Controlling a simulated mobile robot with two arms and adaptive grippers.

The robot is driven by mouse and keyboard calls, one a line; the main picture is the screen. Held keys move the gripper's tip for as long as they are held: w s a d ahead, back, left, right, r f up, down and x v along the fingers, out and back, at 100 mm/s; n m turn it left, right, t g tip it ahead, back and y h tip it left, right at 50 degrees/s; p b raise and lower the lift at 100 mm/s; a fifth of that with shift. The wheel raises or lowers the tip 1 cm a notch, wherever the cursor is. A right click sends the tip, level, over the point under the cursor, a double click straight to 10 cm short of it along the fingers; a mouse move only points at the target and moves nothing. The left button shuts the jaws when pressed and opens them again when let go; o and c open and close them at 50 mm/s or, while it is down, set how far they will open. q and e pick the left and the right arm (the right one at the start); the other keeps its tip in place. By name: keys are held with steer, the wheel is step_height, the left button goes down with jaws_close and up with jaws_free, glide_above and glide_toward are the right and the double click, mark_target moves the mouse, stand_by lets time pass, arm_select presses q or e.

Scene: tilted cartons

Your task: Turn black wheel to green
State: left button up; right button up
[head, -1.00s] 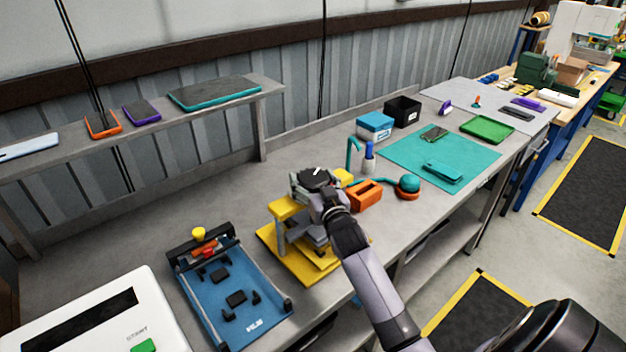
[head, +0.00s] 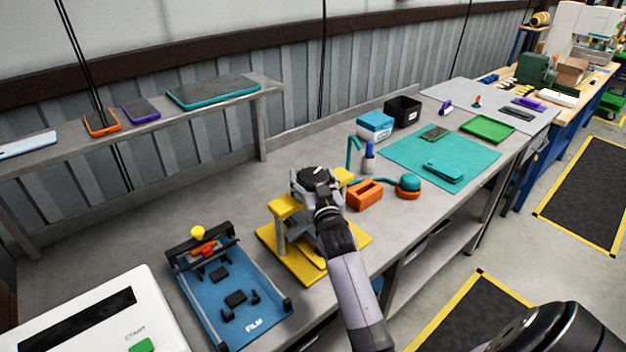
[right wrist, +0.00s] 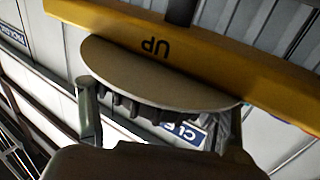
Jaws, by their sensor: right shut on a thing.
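The black wheel (head: 314,173) sits on top of a yellow press stand (head: 285,206) in the middle of the bench. My right gripper (head: 318,186) is at the wheel and shut on it, covering part of its near side. In the right wrist view the wheel shows as a broad half disc (right wrist: 150,72) beside a yellow beam (right wrist: 200,45) marked "UP", which reads upside down. The gripper's fingers (right wrist: 160,115) are at either side of the disc. I cannot make out a green mark by the wheel. My left gripper is not in view.
A blue film fixture (head: 228,295) lies left of the stand. A teal mat (head: 470,155) lies farther back. The bench behind the stand is mostly clear.

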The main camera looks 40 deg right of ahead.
steer(key=o, duration=1.2)
steer(key=shift+c, duration=0.2)
steer(key=v, duration=1.2)
